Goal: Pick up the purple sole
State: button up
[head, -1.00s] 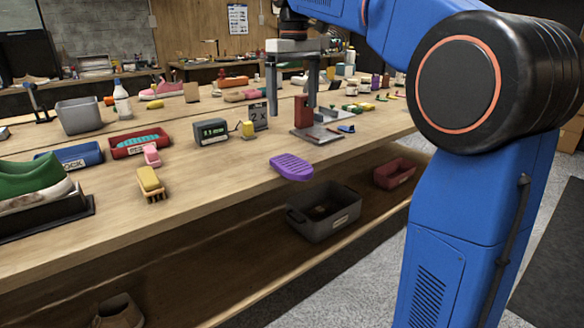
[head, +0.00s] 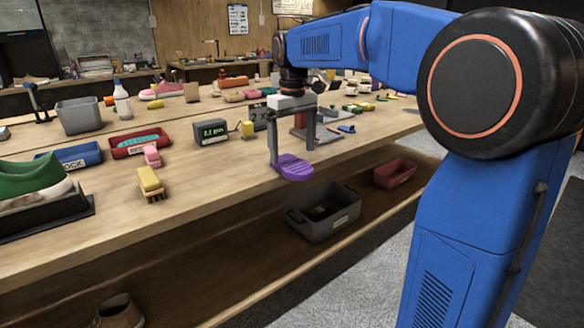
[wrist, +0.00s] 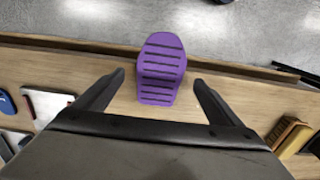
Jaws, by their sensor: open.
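The purple sole (head: 294,167) lies on the front edge of the workbench, its front end reaching out over the edge. It has dark slots across it. In the wrist view the sole (wrist: 161,68) sits ahead of and between the two fingers of my gripper (wrist: 160,80). My gripper (head: 292,153) is open, with clear space on both sides of the sole, and holds nothing. In the head view its fingers hang down close to the sole. Contact between them cannot be told.
A grey bin (head: 323,210) and a red bin (head: 394,173) stand on the lower shelf. A yellow brush (head: 150,184), a digital timer (head: 211,131) and a red tray (head: 140,142) are on the bench. A metal stand (head: 325,134) is behind my gripper.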

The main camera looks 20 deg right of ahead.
aim_at(292, 164)
jog(key=shift+w+f, duration=0.15)
jog(key=shift+f, duration=1.8)
jog(key=c, duration=1.2)
jog(key=shift+r, duration=0.1)
notch_tip(292, 164, up, 10)
